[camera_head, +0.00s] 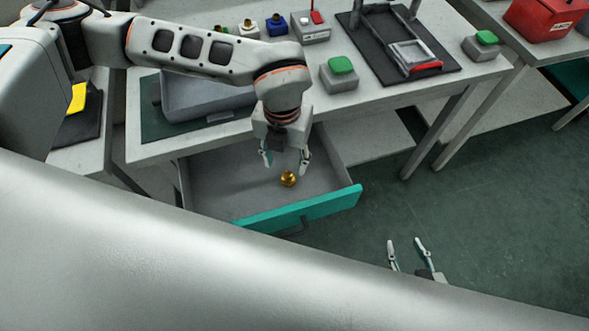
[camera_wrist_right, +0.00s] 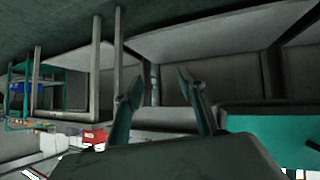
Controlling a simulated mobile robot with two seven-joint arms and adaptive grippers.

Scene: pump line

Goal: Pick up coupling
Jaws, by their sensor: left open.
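A small brass-coloured coupling (camera_head: 288,179) lies in the open drawer (camera_head: 235,190), which has a teal front. My left gripper (camera_head: 285,165) points down into the drawer, just above and behind the coupling in the head view. Its fingers are apart and nothing is between them. Whether they touch the drawer floor cannot be told. My right gripper (camera_head: 408,247) is over the floor to the right of the drawer, fingers apart and empty. It also shows in the right wrist view (camera_wrist_right: 165,82), facing the underside of the tables, with no coupling visible there.
The workbench above the drawer bears a grey tray (camera_head: 200,100), green-button boxes (camera_head: 339,75), a dark mat with a frame (camera_head: 410,55) and several small fittings (camera_head: 249,27). A red box (camera_head: 540,17) stands on the right table. The drawer's walls surround the coupling. Floor at right is clear.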

